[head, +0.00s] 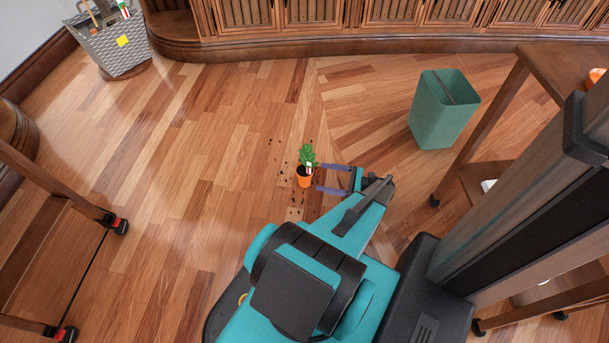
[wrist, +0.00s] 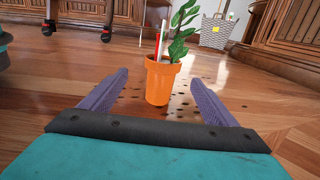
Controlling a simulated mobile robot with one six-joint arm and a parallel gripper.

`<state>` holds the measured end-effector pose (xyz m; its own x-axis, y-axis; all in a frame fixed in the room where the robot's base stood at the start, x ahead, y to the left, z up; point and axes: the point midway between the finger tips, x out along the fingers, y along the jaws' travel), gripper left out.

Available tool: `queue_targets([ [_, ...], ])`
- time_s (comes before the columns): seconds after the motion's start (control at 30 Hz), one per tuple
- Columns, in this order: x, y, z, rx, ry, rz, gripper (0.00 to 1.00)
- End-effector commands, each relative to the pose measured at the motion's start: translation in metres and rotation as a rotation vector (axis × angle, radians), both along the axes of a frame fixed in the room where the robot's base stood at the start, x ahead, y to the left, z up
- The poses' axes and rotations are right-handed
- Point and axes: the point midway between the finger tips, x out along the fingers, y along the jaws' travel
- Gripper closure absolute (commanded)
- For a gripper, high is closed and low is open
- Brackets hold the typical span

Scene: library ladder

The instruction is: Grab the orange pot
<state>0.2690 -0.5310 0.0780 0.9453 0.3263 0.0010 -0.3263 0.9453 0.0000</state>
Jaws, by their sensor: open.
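The orange pot (head: 304,178) stands upright on the wooden floor, with a green leafy plant and a white tag in it. In the wrist view the orange pot (wrist: 161,82) is straight ahead, roughly centred between the fingers and at or just beyond their tips. My gripper (head: 319,177) is low over the floor to the right of the pot, its purple fingers pointing left at it. In the wrist view my gripper (wrist: 160,82) is open, with a finger on each side and nothing gripped. I cannot tell whether the fingers touch the pot.
Dark crumbs of soil (head: 290,212) lie on the floor around the pot. A green bin (head: 436,125) stands at the upper right, a grey basket (head: 118,50) at the upper left. A wheeled wooden cart (head: 60,190) is at left.

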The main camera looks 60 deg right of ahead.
Motion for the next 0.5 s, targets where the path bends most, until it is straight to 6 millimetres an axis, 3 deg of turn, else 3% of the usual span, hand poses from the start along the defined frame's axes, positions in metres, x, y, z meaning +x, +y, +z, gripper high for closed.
queue_targets([
  [0.23, -0.003, -0.003, -0.001, 0.000, 0.000, -0.013, 0.18],
  [0.5, 0.023, 0.006, -0.001, 0.000, 0.000, -0.015, 0.18],
])
